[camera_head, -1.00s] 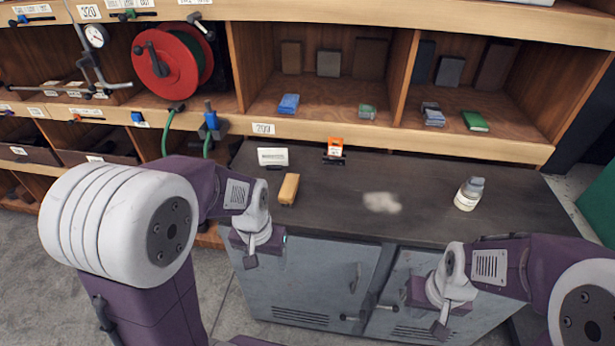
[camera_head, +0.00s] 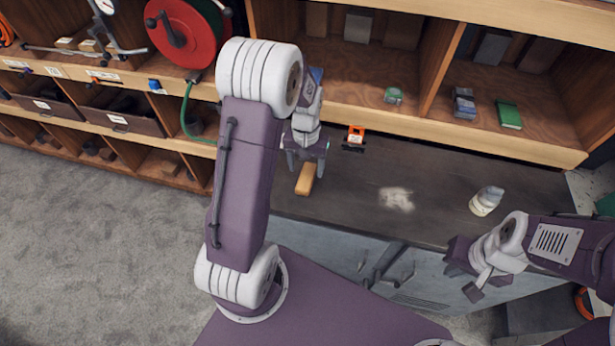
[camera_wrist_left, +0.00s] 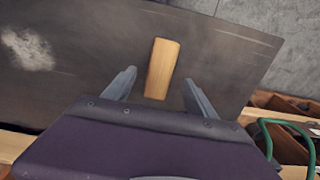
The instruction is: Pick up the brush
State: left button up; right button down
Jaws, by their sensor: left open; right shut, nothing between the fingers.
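The brush shows as a plain wooden block-shaped handle (camera_head: 306,180) lying on the dark bench top; bristles cannot be made out. My left gripper (camera_head: 306,164) is open and points down above the brush's far end. In the left wrist view the brush (camera_wrist_left: 163,65) lies ahead, its near end appearing between the two open fingers with a gap on each side. I cannot tell how high the fingers are above it. My right gripper (camera_head: 466,275) is shut and empty, in front of the bench on the right.
A pale dust patch (camera_head: 396,199) lies on the bench (camera_head: 430,180). A white bottle (camera_head: 486,201) stands to its right, and an orange-and-black item (camera_head: 354,138) is at the back edge. Wooden shelves (camera_head: 470,140) rise behind. The bench around the brush is clear.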

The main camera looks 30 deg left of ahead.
aim_at(306, 176)
pick_arm(q)
jog(key=shift+w+f, duration=0.15)
jog(key=shift+f, duration=0.05)
jog(key=f, duration=0.2)
jog(key=f+p, duration=0.1)
jog(key=f, duration=0.1)
jog(key=shift+s+f, duration=0.1)
jog(key=shift+s, duration=0.15)
jog(key=shift+w+f, duration=0.25)
jog(key=shift+f, duration=0.2)
jog(key=shift+s+r, duration=0.1)
grip_shut()
